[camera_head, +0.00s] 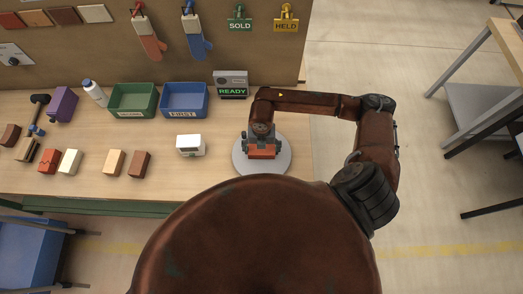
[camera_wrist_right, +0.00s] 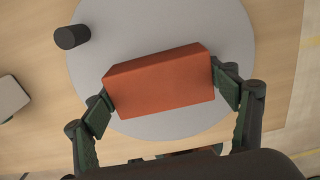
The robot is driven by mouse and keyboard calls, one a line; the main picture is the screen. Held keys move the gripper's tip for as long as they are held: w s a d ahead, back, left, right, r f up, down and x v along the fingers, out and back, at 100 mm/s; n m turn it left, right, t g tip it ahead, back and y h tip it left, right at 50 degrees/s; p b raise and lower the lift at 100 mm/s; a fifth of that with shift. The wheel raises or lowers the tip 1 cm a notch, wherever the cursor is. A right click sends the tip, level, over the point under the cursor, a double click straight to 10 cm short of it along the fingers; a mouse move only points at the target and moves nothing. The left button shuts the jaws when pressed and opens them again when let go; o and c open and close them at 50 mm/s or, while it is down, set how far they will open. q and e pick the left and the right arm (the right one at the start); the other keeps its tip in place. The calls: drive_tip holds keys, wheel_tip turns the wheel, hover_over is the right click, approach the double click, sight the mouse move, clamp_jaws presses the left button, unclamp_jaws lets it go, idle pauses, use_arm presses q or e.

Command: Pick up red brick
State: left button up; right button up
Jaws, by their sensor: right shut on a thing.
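The red brick (camera_head: 262,153) is at the grey round plate (camera_head: 242,162) on the right part of the table. It fills the middle of the right wrist view (camera_wrist_right: 160,83), slightly tilted in the picture, over the same plate (camera_wrist_right: 215,30). My right gripper (camera_head: 262,145) reaches down from above, and its green fingers (camera_wrist_right: 162,90) press on the brick's two short ends. Whether the brick touches the plate or is just above it I cannot tell. My left gripper is not in view.
A small dark cylinder (camera_wrist_right: 72,37) stands on the plate. A white box (camera_head: 190,145) is left of it. Green (camera_head: 133,99) and blue (camera_head: 185,99) bins and a READY display (camera_head: 232,85) stand behind. Several other bricks, including a reddish one (camera_head: 49,160), lie at the left.

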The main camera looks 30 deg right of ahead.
drive_tip(key=c, duration=0.9)
drive_tip(key=shift+r, duration=0.1)
